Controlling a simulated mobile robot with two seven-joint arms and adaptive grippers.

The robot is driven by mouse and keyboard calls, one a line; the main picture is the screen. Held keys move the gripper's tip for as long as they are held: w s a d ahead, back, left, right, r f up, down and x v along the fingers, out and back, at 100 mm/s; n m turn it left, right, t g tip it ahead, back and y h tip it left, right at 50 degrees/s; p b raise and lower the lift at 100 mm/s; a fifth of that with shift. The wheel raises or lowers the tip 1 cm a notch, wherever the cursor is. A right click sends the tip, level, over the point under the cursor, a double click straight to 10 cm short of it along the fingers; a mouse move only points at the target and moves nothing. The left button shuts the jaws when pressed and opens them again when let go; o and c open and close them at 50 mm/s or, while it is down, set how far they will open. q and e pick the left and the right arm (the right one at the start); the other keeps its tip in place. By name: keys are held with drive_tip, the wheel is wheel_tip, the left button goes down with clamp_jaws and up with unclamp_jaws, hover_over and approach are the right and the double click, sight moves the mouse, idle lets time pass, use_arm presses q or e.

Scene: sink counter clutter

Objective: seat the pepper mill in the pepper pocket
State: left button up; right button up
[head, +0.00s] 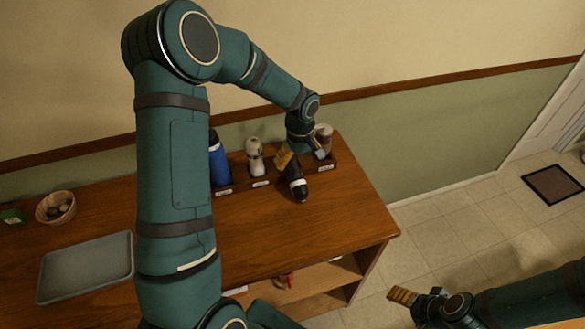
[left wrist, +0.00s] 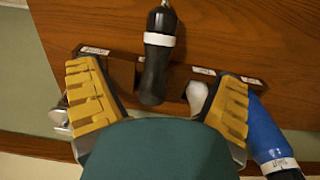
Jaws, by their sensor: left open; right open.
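The pepper mill (head: 297,179) is black with a white band. It tilts over the front wall of the rack, its head toward the counter's front; its foot end is at the rack. In the left wrist view the mill (left wrist: 154,75) lies between my spread fingers, not visibly gripped. The rack (head: 236,186) has labelled pockets along its front; the labels are too small to read. My left gripper (head: 301,156) is open above the rack, and its fingers show in the left wrist view (left wrist: 158,102). My right gripper (head: 418,294) is open and empty, away from the counter at lower right.
A blue bottle (head: 219,163) and a white shaker (head: 254,155) stand in the rack's left pockets. A grey tray (head: 87,268) and a bowl (head: 44,212) lie left. The counter's front right is clear.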

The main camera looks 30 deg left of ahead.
sight(299, 187)
use_arm(q)
wheel_tip(299, 187, down, 8)
drive_tip(key=shift+r, duration=0.15)
drive_tip(key=shift+w+a+f, duration=0.15)
drive_tip(key=shift+f, duration=1.2)
drive_tip(key=shift+w+a+f, duration=0.1)
drive_tip(key=shift+f, duration=1.25)
drive_tip(key=c, duration=1.4)
drive_tip(key=shift+c, duration=0.2)
